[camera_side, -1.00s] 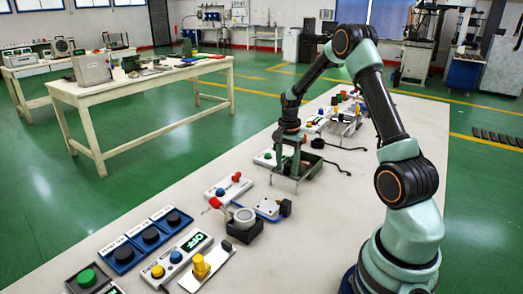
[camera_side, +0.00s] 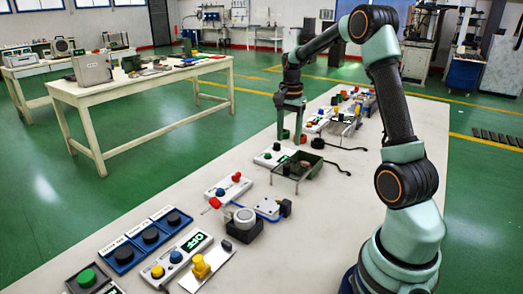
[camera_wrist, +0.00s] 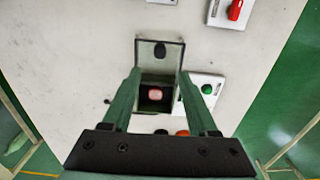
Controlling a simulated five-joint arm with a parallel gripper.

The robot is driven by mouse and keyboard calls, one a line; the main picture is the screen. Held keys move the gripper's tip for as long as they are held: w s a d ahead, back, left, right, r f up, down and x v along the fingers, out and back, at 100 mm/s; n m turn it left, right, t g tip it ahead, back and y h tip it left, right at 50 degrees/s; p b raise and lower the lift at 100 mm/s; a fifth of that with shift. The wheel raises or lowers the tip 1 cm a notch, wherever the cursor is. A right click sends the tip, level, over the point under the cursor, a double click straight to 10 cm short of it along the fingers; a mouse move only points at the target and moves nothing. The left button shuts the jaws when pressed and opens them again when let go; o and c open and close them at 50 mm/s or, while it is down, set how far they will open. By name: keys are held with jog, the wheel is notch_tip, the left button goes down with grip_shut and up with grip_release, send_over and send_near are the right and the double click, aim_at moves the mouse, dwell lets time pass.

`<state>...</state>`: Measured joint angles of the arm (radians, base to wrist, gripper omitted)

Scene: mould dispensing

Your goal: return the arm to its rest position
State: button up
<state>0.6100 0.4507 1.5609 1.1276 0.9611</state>
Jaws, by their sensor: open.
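The wrist view shows an open dark box (camera_wrist: 142,104) between the fingers, with a pinkish block (camera_wrist: 155,94) inside.
The long pale bench (camera_side: 150,205) carries button panels (camera_side: 228,186), a blue switch box (camera_side: 150,236), a yellow-knobbed plate (camera_side: 201,266) and a round dial unit (camera_side: 243,222). Cables lie near the tray. Another table (camera_side: 150,88) stands apart behind.

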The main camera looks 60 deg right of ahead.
jog(key=shift+r, duration=0.65)
jog(key=s+a+r+n+t, duration=0.1)
jog(key=a+r+n, duration=0.35)
jog(key=a, duration=0.35)
jog(key=s+a+r+n+t, duration=0.1)
jog(key=a+r+n+t, duration=0.15)
jog(key=a+n, duration=0.35)
jog(key=s+a+n+t, duration=0.2)
jog(key=s+a+n, duration=0.5)
jog(key=a, duration=0.5)
